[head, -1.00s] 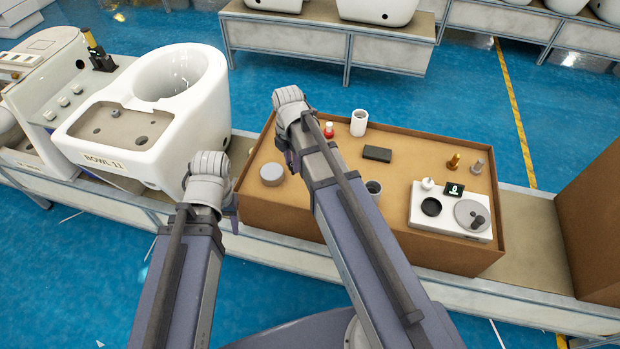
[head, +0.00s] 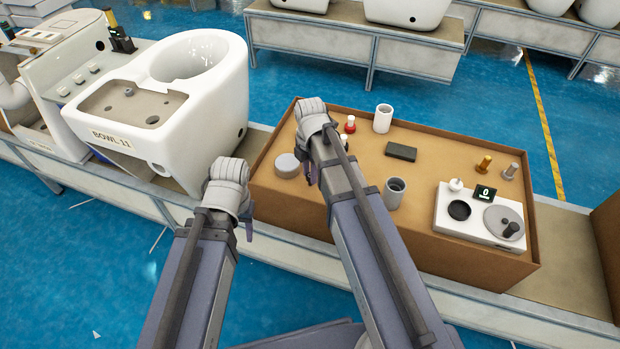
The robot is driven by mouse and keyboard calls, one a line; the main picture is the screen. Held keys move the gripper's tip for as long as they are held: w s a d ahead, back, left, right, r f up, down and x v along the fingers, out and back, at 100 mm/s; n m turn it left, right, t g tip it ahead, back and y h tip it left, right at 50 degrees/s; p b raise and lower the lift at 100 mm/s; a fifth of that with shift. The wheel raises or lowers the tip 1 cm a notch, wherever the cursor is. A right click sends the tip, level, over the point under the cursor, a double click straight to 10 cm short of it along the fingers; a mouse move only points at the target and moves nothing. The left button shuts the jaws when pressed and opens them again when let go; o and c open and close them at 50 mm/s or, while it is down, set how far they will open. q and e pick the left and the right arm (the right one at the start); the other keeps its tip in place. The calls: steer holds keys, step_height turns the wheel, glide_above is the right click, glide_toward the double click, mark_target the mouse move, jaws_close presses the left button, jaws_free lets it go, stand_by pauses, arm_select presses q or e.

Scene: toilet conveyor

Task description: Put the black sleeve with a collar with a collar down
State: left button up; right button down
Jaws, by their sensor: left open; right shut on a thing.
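My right gripper (head: 311,177) is over the left part of the brown box top, just right of a round grey disc. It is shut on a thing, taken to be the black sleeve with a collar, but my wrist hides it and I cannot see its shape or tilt. My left gripper (head: 246,222) is open and empty-looking beside the box's left front corner, near the conveyor edge. Its fingers are mostly hidden by the wrist.
The brown box (head: 440,160) holds the grey disc (head: 287,165), white cup (head: 383,118), grey cup (head: 394,192), dark block (head: 400,151), red-topped item (head: 350,124), brass and grey posts, and a white scale (head: 470,233). The toilet bowl (head: 200,110) stands left. Bare cardboard lies around the dark block.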

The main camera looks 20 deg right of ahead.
arm_select(q)
steer(key=shift+f, duration=0.15)
arm_select(e)
steer(key=shift+f, duration=0.1)
arm_select(q)
steer(key=shift+f, duration=0.1)
arm_select(e)
steer(key=shift+f, duration=0.1)
steer(key=shift+f, duration=0.15)
steer(key=c, duration=0.6)
jaws_free()
step_height(320, 180, up, 13)
steer(key=p, duration=1.2)
arm_select(q)
step_height(320, 180, up, 12)
arm_select(e)
steer(key=shift+s+a+f+m+h, duration=0.1)
steer(key=shift+s+a+m+h, duration=0.1)
steer(key=shift+s+a+m, duration=2.05)
steer(key=shift+s+a+f+m+h, duration=0.15)
steer(key=shift+s+a+m, duration=0.95)
steer(key=shift+s+m, duration=2.2)
steer(key=shift+s+a+r+m+h, duration=0.1)
steer(key=shift+s+a+m+h, duration=0.15)
steer(key=shift+s+a+m, duration=2.5)
